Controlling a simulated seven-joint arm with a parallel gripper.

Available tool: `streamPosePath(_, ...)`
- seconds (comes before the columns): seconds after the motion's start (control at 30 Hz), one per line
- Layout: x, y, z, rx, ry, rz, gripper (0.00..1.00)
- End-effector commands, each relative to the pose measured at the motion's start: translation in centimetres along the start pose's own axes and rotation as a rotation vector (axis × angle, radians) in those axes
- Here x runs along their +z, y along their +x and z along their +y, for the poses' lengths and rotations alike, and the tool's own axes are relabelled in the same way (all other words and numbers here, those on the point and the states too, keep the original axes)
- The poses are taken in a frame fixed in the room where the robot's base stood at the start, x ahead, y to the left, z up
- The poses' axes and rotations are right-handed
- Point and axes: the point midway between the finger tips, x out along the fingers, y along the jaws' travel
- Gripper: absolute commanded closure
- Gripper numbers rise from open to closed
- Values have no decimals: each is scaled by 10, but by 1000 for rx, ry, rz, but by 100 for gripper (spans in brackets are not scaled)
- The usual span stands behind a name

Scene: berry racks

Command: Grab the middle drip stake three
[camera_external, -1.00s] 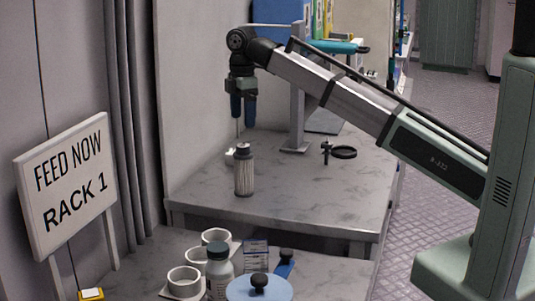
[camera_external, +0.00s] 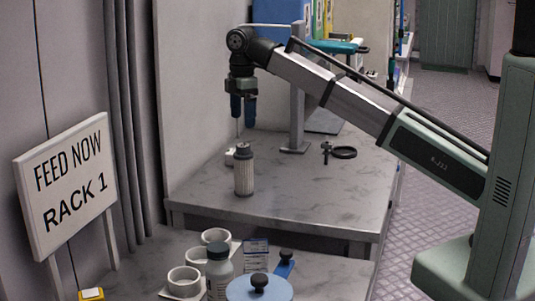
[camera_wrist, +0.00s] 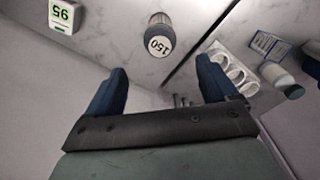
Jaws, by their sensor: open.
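My gripper (camera_external: 243,118) points down above the back left of the grey table, behind the ribbed cylinder. In the wrist view my gripper's two blue fingers (camera_wrist: 164,72) are spread apart with nothing held between them. Small dark upright pieces (camera_wrist: 181,100) show between the fingers in the wrist view, too small to identify. No stake marked three is readable.
A ribbed cylinder (camera_external: 244,172) with a dark cap stands close by; its top reads 150 in the wrist view (camera_wrist: 160,44). A white box (camera_wrist: 63,15) marked 95 sits near it. White cups (camera_external: 184,281) and a bottle (camera_external: 219,270) stand on the front table.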

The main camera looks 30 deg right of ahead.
Motion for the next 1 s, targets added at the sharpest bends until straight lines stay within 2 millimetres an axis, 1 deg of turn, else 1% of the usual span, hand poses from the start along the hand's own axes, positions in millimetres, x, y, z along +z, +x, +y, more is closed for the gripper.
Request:
streamPosePath(0.07,0,0,0,0,0,0,16)
streamPosePath(0.33,0,0,0,0,0,0,42)
streamPosePath(0.57,1,0,0,0,1,0,43)
streamPosePath(0.67,8,0,6,0,14,0,43)
streamPosePath(0.77,29,1,20,-1,47,-1,43)
streamPosePath(0.87,62,4,40,-5,101,-4,43)
streamPosePath(0.9,78,7,49,-7,126,-5,43)
streamPosePath(0.97,103,11,60,-11,163,-7,43)
streamPosePath(1.0,120,13,67,-13,188,-8,43)
